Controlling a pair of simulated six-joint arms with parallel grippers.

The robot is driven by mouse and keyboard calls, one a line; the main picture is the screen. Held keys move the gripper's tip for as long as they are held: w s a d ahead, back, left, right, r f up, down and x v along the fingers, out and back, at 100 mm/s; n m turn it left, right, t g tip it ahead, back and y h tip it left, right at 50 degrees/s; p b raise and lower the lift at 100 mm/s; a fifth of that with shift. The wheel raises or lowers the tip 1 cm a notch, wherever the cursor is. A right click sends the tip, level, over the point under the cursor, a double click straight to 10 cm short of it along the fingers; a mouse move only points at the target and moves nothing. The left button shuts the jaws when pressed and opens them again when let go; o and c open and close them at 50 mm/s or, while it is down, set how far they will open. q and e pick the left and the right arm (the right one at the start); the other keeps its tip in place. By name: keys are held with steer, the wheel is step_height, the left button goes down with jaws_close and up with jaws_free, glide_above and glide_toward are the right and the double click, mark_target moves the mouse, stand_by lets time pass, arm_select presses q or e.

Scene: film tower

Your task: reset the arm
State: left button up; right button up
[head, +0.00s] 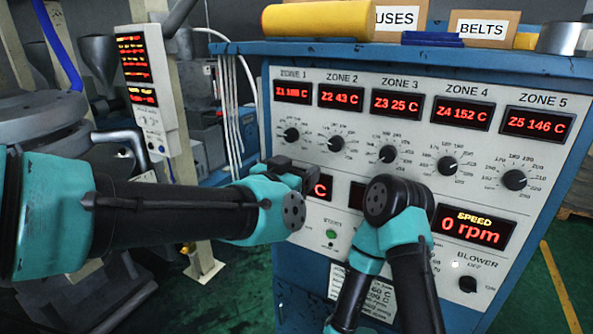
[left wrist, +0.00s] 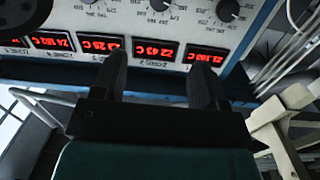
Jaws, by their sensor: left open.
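My left arm reaches in from the left in the head view. Its gripper (head: 290,174) is in front of the control panel (head: 345,80), below the Zone 1 and Zone 2 dials, and partly hidden by my wrist. In the left wrist view the two fingers of this gripper (left wrist: 158,82) are apart with nothing between them, and the panel's zone displays show upside down beyond. Whether the fingertips touch the panel I cannot tell. My right arm rises from the bottom, folded in front of the panel's lower middle. Its gripper does not show.
The Zone 1 dial (head: 291,135) and Zone 5 dial (head: 514,180) stand out from the panel. The speed display (head: 472,231) reads 0 rpm. A yellow roll (head: 318,20) and labelled boxes sit on top. White cables (head: 228,85) hang at the panel's left.

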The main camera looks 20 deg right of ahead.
arm_select(q)
steer(key=w+a+f+n+g+y, duration=0.1)
steer(key=w+a+f+n+y, duration=0.1)
steer(key=a+f, duration=0.75)
steer(key=w+a+f+n+g+y, duration=0.25)
steer(key=a+f, duration=0.25)
steer(key=f, duration=0.9)
steer(key=w+a+f+n+y, duration=0.25)
steer(key=a+f, duration=0.45)
steer(key=f, duration=0.5)
steer(key=s+a+f+n+g+y, duration=0.1)
steer(key=s+a+f+n+g, duration=0.1)
steer(key=s+a+f, duration=0.6)
steer(key=s+a+f+n+g+y, duration=0.1)
steer(key=s+a+f+n+g, duration=0.2)
steer(key=s+a+f, duration=0.6)
steer(key=s+f+g, duration=0.2)
steer(key=s+f, duration=0.2)
steer(key=f, duration=0.2)
steer(key=shift+s+a+f, duration=0.3)
steer(key=shift+s+f, duration=0.05)
steer(key=shift+f, duration=0.05)
steer(key=shift+w, duration=0.1)
